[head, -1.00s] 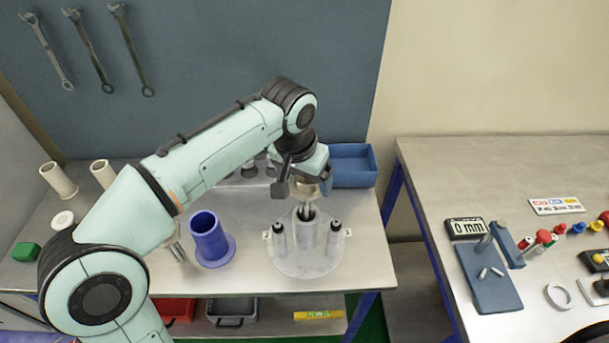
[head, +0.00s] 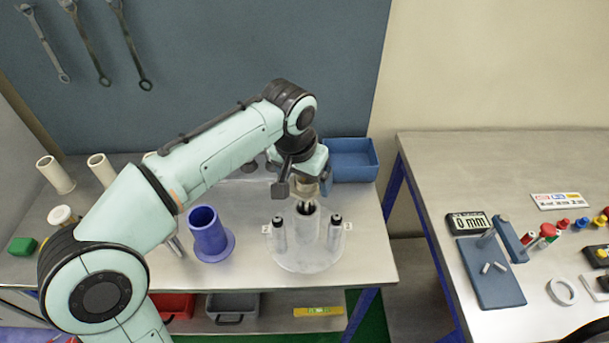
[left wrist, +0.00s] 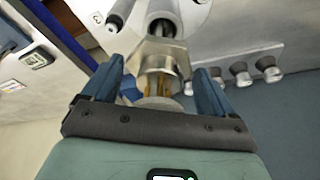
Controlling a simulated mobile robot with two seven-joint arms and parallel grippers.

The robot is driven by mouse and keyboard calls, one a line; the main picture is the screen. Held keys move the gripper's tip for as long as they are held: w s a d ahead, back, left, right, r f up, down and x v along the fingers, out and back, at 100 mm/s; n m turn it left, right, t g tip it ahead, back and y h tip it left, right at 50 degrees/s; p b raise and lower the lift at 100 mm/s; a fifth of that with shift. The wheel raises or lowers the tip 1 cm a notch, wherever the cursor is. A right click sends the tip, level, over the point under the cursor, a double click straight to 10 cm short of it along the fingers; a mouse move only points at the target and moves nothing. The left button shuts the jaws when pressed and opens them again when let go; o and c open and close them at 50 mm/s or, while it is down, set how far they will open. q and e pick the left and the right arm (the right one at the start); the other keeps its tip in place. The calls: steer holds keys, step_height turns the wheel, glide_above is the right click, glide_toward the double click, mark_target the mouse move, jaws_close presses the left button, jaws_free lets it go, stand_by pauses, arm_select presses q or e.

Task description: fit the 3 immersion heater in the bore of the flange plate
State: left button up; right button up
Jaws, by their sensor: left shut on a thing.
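The flange plate (head: 300,262) is a round pale grey disc on the left bench, with an upright tube (head: 307,234) at its middle, whose dark open top is the bore. My left gripper (head: 306,187) is right above the tube, its fingers pointing down. It is shut on the immersion heater, whose metal hex body and copper-coloured parts (left wrist: 160,62) show between the fingers in the left wrist view. The heater's lower end is at the tube mouth; how far it is in cannot be told. No number on it is visible. My right gripper is not in view.
Two dark-topped grey posts (head: 279,232) (head: 336,234), with small tags, flank the tube. A blue flanged cylinder (head: 209,236) stands left of the plate, and a blue bin (head: 350,160) behind.

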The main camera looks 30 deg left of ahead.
arm_select(q)
steer(key=shift+s+b+x, duration=0.25)
steer(key=shift+b+x, duration=0.5)
steer(key=shift+x, duration=0.35)
steer(key=shift+s+b+x, duration=0.3)
steer(key=shift+b+x, duration=0.45)
steer(key=shift+x, duration=0.35)
steer(key=shift+s+b+x, duration=0.25)
steer(key=shift+b+x, duration=0.5)
steer(key=shift+x, duration=0.35)
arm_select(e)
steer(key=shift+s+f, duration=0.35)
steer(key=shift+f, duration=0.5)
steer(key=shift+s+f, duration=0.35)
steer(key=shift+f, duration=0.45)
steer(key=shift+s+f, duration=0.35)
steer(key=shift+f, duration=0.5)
arm_select(q)
steer(key=o, duration=0.9)
steer(key=shift+f, duration=0.25)
steer(key=shift+p+v, duration=2.35)
steer(key=shift+v, duration=1.15)
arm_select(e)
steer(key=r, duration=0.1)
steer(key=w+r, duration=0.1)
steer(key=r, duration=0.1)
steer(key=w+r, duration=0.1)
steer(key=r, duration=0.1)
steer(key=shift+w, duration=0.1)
